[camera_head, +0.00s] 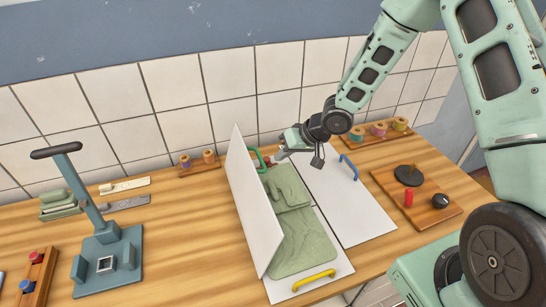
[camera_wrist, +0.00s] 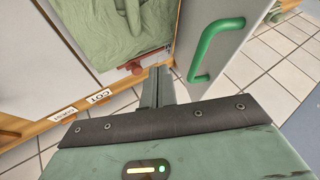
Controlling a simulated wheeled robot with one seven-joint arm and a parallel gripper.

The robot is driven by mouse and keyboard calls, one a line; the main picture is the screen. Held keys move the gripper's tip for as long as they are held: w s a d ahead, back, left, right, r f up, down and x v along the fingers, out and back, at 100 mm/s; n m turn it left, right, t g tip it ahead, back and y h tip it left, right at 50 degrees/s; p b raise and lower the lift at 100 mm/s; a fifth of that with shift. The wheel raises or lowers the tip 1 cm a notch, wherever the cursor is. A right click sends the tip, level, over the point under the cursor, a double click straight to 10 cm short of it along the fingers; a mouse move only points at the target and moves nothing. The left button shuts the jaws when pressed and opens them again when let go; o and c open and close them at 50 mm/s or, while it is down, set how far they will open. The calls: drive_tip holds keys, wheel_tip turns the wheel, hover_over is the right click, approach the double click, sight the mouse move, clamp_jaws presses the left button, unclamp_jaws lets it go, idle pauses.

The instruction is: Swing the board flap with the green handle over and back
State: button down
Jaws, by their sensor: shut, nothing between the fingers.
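My gripper (camera_head: 281,154) is to the right of the handle in the head view, at the far end of the garment. Its fingers (camera_wrist: 158,72) are shut and empty, with a visible gap to the handle.
The green garment (camera_head: 302,240) lies right of the flap. A yellow handle (camera_head: 314,280) is at the front, and a blue handle (camera_head: 349,166) is on the right board (camera_head: 352,215). A teal press (camera_head: 108,255) stands left.

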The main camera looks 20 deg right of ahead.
drive_tip(key=shift+s+a+r, duration=0.1)
drive_tip(key=shift+a+r, duration=0.1)
drive_tip(key=shift+a, duration=0.6)
drive_tip(key=shift+a+r, duration=0.2)
drive_tip(key=shift+a, duration=0.55)
drive_tip(key=shift+a, duration=0.1)
